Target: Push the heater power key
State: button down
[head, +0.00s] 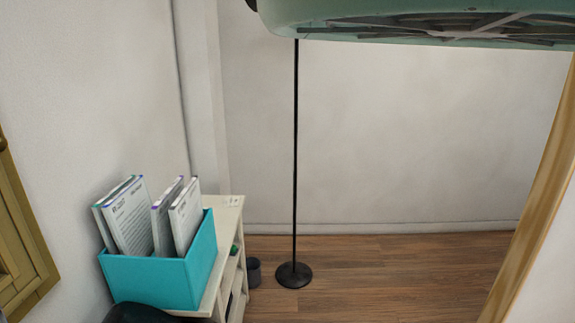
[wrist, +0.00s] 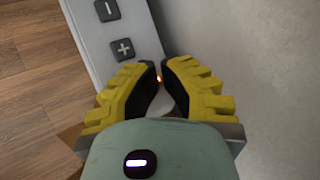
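The heater shows in the wrist view as a pale grey panel (wrist: 112,48) running from the top edge down behind my fingers. It bears a dark minus key (wrist: 104,10) and a dark plus key (wrist: 122,49). My gripper (wrist: 159,70) has yellow ribbed fingers whose tips come nearly together over the panel's right side, just below and right of the plus key. No object shows held. A small orange glow (wrist: 158,79) shows between the tips. The power key cannot be made out; the fingers cover part of the panel. Contact cannot be told.
In the head view, a turquoise box (head: 160,280) of documents stands on a cream shelf (head: 228,215) at the left. A black pole stand (head: 294,274) and a dark bin (head: 253,272) are on the wooden floor (head: 400,265). Open floor lies right of the pole.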

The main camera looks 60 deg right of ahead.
jog(key=shift+f, duration=0.1)
dwell(0.4)
jog(key=shift+r+p, duration=0.55)
jog(key=shift+r, duration=0.05)
notch_tip(320, 180, up, 6)
jog(key=p, duration=0.5)
jog(key=shift+p, duration=0.35)
